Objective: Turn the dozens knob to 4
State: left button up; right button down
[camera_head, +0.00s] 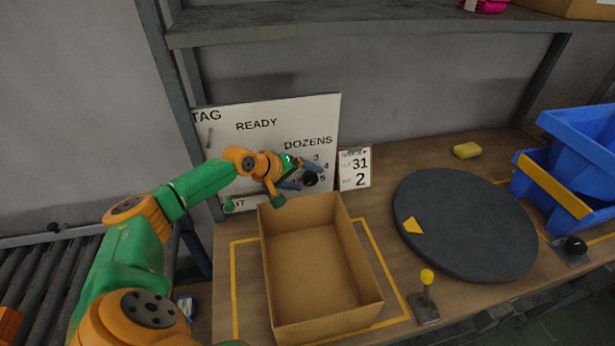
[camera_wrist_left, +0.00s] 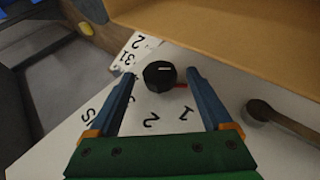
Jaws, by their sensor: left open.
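The dozens knob (camera_head: 310,179) is a small black dial on the white board (camera_head: 262,112), below the word DOZENS. My left gripper (camera_head: 303,174) is open at the board beside the knob. In the left wrist view the black knob (camera_wrist_left: 160,75) lies between the two blue fingertips (camera_wrist_left: 161,74), with a gap on each side. Its red pointer (camera_wrist_left: 181,86) points right, on the side of the figure 1 rather than the 2. My right gripper is not in view.
An open cardboard box (camera_head: 318,262) stands below my left gripper. A card reading 31 and 2 (camera_head: 355,168) is right of the knob. A dark turntable (camera_head: 465,225), a yellow-topped lever (camera_head: 427,278) and blue bins (camera_head: 580,150) are further right. A brown peg (camera_wrist_left: 280,118) is near the right finger.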

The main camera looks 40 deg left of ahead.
pick_arm(q)
jog(key=shift+w+d+f, duration=0.15)
jog(key=shift+w+f, duration=0.2)
jog(key=shift+w, duration=0.1)
jog(key=shift+s, duration=0.1)
